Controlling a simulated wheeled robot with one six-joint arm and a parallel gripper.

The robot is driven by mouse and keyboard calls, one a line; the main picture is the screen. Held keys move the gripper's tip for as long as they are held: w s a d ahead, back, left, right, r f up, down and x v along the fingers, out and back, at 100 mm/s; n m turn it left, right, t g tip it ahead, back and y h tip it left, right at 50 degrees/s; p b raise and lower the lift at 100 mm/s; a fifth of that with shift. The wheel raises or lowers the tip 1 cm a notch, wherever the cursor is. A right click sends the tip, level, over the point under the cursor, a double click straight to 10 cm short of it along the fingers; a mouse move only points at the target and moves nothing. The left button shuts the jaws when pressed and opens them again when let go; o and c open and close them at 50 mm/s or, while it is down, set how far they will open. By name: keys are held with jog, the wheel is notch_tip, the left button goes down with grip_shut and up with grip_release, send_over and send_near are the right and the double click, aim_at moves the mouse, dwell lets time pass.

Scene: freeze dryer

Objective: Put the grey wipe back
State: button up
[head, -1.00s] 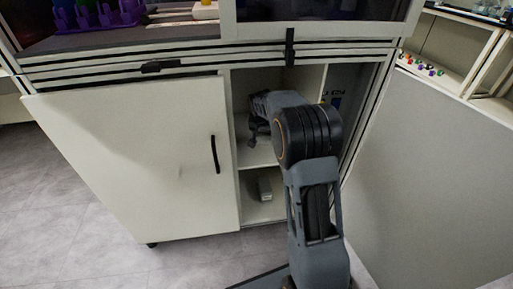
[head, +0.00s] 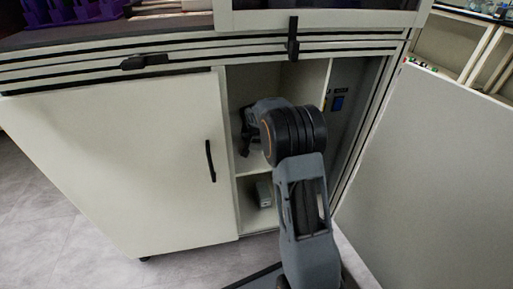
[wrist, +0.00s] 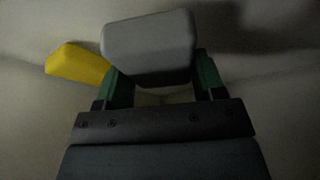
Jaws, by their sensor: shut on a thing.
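The grey wipe (wrist: 150,42) is a rounded grey block in the wrist view. My gripper (wrist: 160,76), with green fingers, is shut on it, one finger on each side. In the head view my gripper (head: 245,143) is inside the upper compartment of the open cabinet (head: 250,90), and the wipe cannot be made out there. A yellow block (wrist: 77,63) lies just left of the grey wipe in the wrist view, close to the left finger.
A shelf edge (head: 252,172) divides the cabinet. A small grey box (head: 264,193) stands in the lower compartment. A white door (head: 120,165) with a black handle is left of the opening, and a pale panel (head: 430,170) stands at right.

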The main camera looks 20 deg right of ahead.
jog(key=shift+f, duration=1.15)
jog(key=shift+f+b, duration=0.15)
jog(key=shift+b, duration=0.2)
jog(key=o, duration=0.8)
jog(key=shift+o, duration=0.2)
jog(key=shift+r, duration=0.35)
jog(key=p+v, duration=0.4)
jog(key=v, duration=0.7)
jog(key=shift+s+a+r, duration=0.1)
jog(key=shift+a+r, duration=0.05)
jog(key=shift+r, duration=0.15)
